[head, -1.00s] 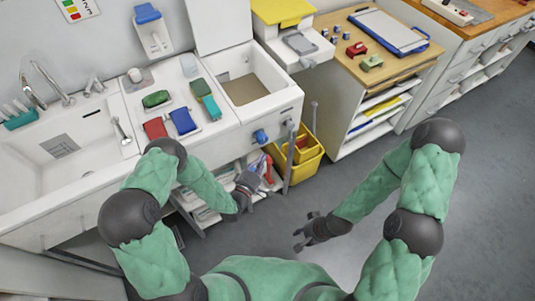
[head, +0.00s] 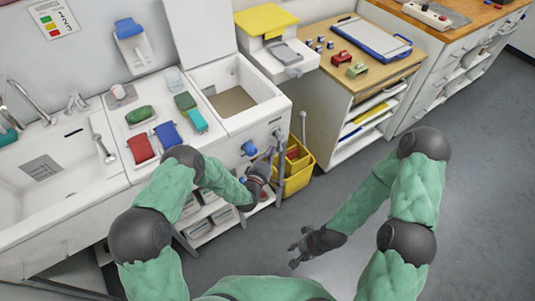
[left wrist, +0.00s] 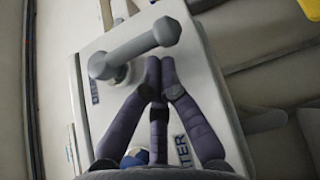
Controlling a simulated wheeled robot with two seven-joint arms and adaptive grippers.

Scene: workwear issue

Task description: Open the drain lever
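The grey lever (left wrist: 135,48) is on a white panel in the left wrist view, with a rounded end at the right and a pivot end at the left. It shows small in the head view (head: 277,134), at the right of the sink unit's front. My left gripper (left wrist: 160,64) has its fingertips together just below the lever's rounded end; whether they touch cannot be told. Nothing shows between them. In the head view my left gripper (head: 262,172) is in front of the cabinet, below the lever. My right gripper (head: 297,249) hangs over the floor, fingers apart and empty.
A blue knob (head: 249,148) is on the same front, left of the lever, and partly hidden behind my fingers in the left wrist view (left wrist: 134,158). A yellow bucket (head: 297,178) stands right of my left gripper. The floor near my right gripper is clear.

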